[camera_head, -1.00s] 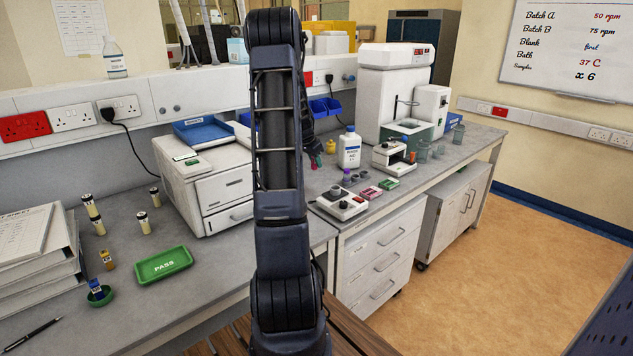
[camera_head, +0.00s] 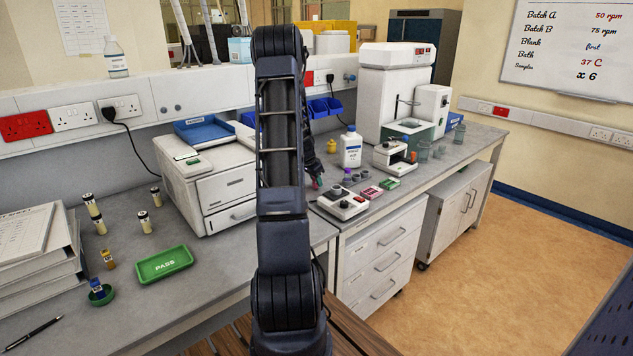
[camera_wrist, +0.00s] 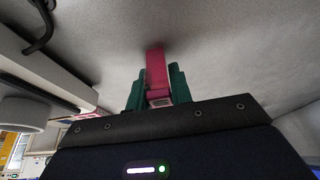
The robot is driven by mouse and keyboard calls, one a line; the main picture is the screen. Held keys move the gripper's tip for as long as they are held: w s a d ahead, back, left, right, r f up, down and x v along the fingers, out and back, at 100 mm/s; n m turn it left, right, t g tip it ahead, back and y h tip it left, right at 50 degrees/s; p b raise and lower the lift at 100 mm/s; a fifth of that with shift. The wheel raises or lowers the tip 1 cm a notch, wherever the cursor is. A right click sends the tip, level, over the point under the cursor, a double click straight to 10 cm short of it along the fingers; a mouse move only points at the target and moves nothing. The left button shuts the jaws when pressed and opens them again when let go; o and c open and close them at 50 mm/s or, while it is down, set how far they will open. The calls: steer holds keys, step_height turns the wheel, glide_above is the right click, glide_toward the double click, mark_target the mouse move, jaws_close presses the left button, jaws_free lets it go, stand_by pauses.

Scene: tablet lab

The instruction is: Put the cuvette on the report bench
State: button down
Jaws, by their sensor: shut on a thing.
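In the wrist view, the green fingers of my gripper (camera_wrist: 157,88) are shut on a pink, narrow block-like cuvette (camera_wrist: 156,68). The cuvette sticks out past the fingertips, close to a grey bench surface; I cannot tell whether it touches. In the head view my gripper (camera_head: 318,183) is small and partly hidden behind my arm, low over the right bench near its left end. The left bench (camera_head: 215,262) holds a green PASS tray (camera_head: 163,265), a printer and binders; no label marks which bench is the report bench.
Right of my gripper stand a small white device with a dark knob (camera_head: 342,203), a purple-capped vial (camera_head: 347,175), pink and green trays (camera_head: 372,192), and a white bottle (camera_head: 350,148). The white printer (camera_head: 208,175) stands to the left. Bare bench lies in front of the printer.

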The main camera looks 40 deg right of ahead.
steer(key=shift+f, duration=0.1)
steer(key=c, duration=1.3)
jaws_free()
steer(key=shift+o, duration=0.2)
steer(key=v, duration=0.7)
steer(key=shift+r, duration=0.35)
steer(key=shift+a, duration=0.1)
